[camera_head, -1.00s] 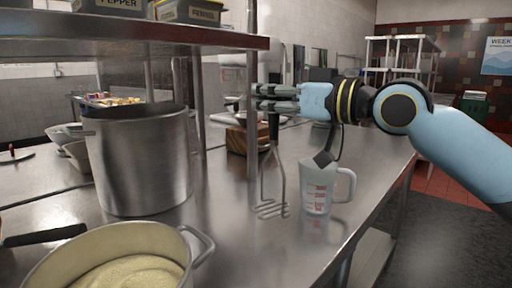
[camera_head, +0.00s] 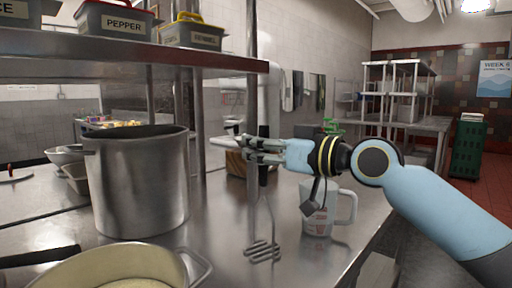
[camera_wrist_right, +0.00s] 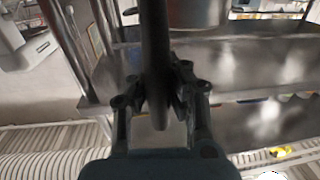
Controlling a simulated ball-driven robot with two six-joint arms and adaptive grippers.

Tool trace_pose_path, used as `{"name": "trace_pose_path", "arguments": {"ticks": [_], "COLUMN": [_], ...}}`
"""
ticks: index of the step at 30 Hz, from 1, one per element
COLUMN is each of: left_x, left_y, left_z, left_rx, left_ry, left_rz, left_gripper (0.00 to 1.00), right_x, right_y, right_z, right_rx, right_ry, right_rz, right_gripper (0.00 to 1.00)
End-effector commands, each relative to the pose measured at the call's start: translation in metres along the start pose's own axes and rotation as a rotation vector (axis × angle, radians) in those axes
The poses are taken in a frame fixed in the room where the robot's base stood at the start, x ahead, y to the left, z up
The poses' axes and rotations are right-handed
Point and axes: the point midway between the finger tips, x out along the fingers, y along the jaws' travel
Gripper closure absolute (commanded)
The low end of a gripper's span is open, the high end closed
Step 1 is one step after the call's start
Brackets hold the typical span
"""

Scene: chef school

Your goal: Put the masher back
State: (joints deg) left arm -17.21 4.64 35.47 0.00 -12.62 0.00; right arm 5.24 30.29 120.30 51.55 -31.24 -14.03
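The masher (camera_head: 268,222) has a dark handle and a metal wire head. It hangs upright, head down, at the counter, beside the measuring jug; I cannot tell whether its head touches the surface. My right gripper (camera_head: 258,150) is shut on its handle. In the right wrist view the dark handle (camera_wrist_right: 155,60) runs between the fingers of my right gripper (camera_wrist_right: 158,95). My left gripper is not in view.
A clear measuring jug (camera_head: 328,214) stands just right of the masher. A large steel pot (camera_head: 135,190) and a pan of mash (camera_head: 195,268) stand at left. A shelf (camera_head: 150,50) with labelled tubs overhangs the counter. Bare counter (camera_head: 225,225) lies between pot and masher.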

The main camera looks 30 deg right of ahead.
Motion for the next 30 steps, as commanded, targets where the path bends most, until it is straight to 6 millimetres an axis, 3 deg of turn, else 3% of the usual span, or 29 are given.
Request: {"name": "trace_pose_path", "arguments": {"ticks": [5,15,22,30], "left_x": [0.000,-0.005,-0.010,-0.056], "left_y": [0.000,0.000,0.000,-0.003], "left_z": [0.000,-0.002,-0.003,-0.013], "left_rx": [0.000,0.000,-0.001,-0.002], "left_ry": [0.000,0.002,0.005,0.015], "left_rz": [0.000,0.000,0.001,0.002], "left_gripper": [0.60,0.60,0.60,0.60], "right_x": [0.000,-0.001,-0.035,-0.083], "right_y": [0.000,0.000,-0.001,0.001], "right_z": [-0.001,-0.005,-0.003,-0.010], "right_rx": [0.000,-0.001,-0.008,-0.002], "right_ry": [0.000,-0.001,-0.008,-0.008], "right_rz": [0.000,0.001,-0.003,0.003], "right_gripper": [0.71,0.71,0.71,0.71]}}
